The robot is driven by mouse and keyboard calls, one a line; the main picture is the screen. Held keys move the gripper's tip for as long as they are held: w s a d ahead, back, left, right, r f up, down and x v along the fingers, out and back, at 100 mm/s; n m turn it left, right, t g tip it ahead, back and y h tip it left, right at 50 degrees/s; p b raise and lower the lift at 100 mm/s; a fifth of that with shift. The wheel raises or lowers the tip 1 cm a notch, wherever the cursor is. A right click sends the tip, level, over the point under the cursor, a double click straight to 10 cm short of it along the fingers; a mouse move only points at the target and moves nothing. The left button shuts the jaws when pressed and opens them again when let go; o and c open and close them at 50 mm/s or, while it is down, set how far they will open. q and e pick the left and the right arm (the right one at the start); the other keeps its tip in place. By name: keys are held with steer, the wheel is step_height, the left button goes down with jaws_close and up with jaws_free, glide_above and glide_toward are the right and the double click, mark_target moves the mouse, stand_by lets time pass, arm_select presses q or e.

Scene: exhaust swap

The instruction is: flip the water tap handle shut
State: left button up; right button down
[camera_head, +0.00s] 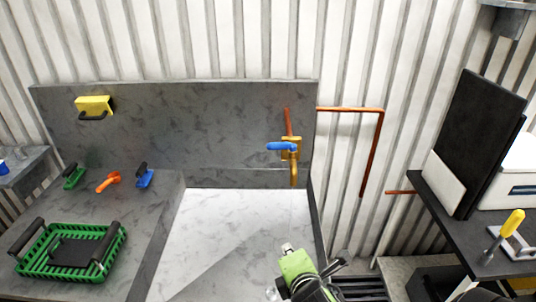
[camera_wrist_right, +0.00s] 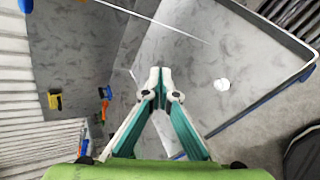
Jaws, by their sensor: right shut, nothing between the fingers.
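The brass water tap (camera_head: 294,172) is on the grey back panel over the sink, with its spout pointing down. Its blue handle (camera_head: 282,146) lies about level and points left. My right gripper (camera_head: 287,249) is over the front right part of the sink, well below the tap in the picture and apart from it. In the right wrist view its fingers (camera_wrist_right: 155,76) meet at the tips with nothing between them. I cannot pick out the tap surely in that view. My left gripper is not in view.
The pale sink (camera_head: 215,225) is open below the tap. A copper pipe (camera_head: 350,109) runs along the wall to the right. A green basket (camera_head: 45,268) and small brushes are on the left counter. A dark table (camera_head: 450,225) with a yellow-handled tool stands right.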

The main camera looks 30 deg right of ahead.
step_height(320, 180, up, 6)
steer(key=w+d+n+t+h, duration=0.1)
steer(key=w+d+n+t, duration=0.15)
steer(key=n, duration=0.25)
steer(key=n+t+h, duration=0.2)
steer(key=n+t, duration=0.1)
steer(key=n, duration=0.6)
glide_toward(278, 148)
steer(key=p+x, duration=0.3)
steer(key=x, duration=0.2)
steer(key=shift+w+r+p, duration=0.1)
steer(key=shift+w+p, duration=0.1)
steer(key=shift+p, duration=0.1)
steer(key=shift+x, duration=0.85)
